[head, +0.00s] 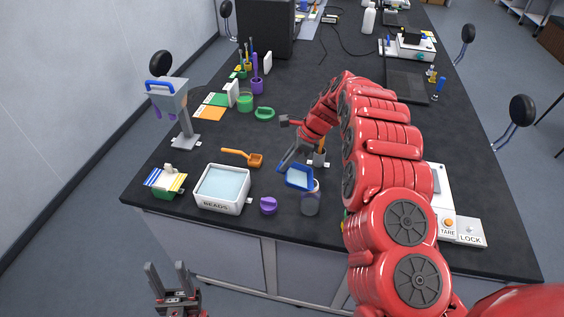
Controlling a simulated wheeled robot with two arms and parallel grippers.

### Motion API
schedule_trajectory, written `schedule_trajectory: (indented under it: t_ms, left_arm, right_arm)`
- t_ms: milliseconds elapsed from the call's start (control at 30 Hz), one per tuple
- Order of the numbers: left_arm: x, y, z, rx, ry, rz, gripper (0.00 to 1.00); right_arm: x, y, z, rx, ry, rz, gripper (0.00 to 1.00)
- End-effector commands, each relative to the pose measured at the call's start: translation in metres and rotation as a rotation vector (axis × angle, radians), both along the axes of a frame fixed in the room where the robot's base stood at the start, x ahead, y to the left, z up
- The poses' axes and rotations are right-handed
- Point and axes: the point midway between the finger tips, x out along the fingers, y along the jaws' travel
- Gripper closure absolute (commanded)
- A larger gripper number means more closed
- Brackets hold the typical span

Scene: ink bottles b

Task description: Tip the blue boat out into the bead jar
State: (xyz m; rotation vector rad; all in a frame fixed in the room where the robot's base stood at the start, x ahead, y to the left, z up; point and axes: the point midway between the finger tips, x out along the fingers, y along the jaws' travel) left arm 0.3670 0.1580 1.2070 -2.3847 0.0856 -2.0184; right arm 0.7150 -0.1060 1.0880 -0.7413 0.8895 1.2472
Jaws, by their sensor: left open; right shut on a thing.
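The blue boat (299,178) is a small blue-rimmed tray with a pale inside. It is above and slightly left of the mouth of a clear, greyish jar (310,204), overlapping it in the view. My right gripper (293,156) is shut on the boat's far edge. I cannot tell how far the boat is tilted or whether beads are falling. The jar's contents are unclear. My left gripper (172,279) is open and empty, low at the left, in front of the bench edge.
A white tub marked BEADS (222,205) holds pale blue material. A purple lid (268,206) lies between tub and jar, and an orange scoop (246,158) behind. A scale (460,231) stands at right, partly behind my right arm. A hopper stand (180,115) is at left.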

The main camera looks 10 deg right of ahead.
Motion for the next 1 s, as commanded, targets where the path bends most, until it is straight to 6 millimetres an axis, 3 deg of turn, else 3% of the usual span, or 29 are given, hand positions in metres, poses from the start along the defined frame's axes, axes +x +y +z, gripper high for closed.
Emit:
schedule_trajectory:
  t_ms: [167, 567, 1000]
  left_arm:
    - [0.0, 0.0, -0.007, 0.0, 0.0, 0.0, 0.5]
    - [0.0, 0.0, -0.007, 0.0, 0.0, 0.0, 0.5]
    - [0.0, 0.0, -0.046, 0.0, 0.0, 0.0, 0.5]
  right_arm:
    - [0.0, -0.006, 0.004, 0.087, -0.018, -0.002, 1.0]
    - [0.0, -0.006, 0.006, 0.093, -0.019, 0.0, 1.0]
    - [-0.005, -0.027, 0.018, 0.32, -0.06, -0.001, 1.0]
